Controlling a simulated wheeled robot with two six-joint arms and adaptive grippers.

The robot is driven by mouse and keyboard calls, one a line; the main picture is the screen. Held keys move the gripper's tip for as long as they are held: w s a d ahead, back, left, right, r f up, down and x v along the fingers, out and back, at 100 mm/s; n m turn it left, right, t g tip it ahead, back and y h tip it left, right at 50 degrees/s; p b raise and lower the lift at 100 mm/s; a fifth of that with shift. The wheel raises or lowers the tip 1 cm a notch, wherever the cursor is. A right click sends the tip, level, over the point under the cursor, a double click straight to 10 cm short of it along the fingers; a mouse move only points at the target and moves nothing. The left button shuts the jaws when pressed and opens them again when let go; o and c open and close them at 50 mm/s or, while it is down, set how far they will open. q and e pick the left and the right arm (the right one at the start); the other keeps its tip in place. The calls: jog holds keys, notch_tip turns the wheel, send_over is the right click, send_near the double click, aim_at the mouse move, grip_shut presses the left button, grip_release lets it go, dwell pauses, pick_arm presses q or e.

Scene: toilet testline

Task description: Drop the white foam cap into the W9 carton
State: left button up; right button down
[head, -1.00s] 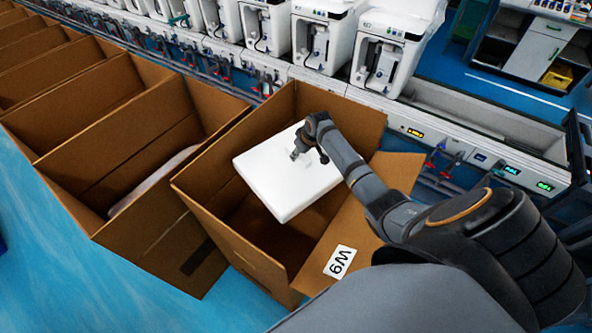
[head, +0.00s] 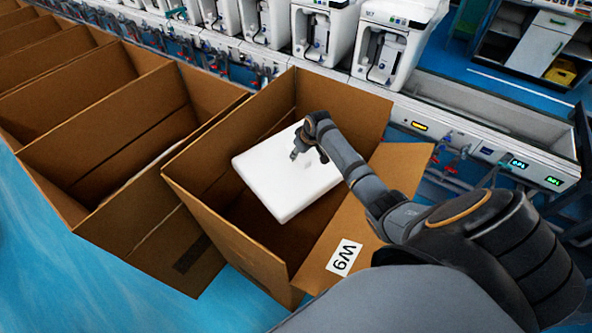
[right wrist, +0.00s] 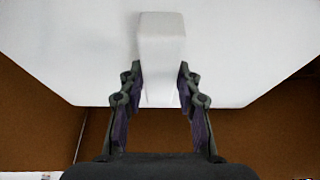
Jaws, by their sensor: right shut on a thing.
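The white foam cap (head: 283,182) is a flat white block, held tilted at the open mouth of the W9 carton. It also fills the upper part of the right wrist view (right wrist: 70,55). The W9 carton (head: 232,240) is brown and open, with a white W9 label on its front right flap. My right gripper (head: 303,150) is shut on the foam cap, its two fingers on either side of a raised white block (right wrist: 160,85) in the wrist view. I cannot tell how far the cap's lower edge is inside the carton. My left gripper is not in view.
More open brown cartons (head: 100,130) stand in a row to the left, the nearest holding something white. White toilet units (head: 393,45) line the test bench behind. The carton's right flap (head: 385,195) lies below my right arm. Blue floor (head: 60,265) is clear at lower left.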

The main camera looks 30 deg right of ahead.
jog(key=c, duration=0.8)
grip_release()
jog(key=shift+c, duration=0.2)
jog(key=v, duration=1.2)
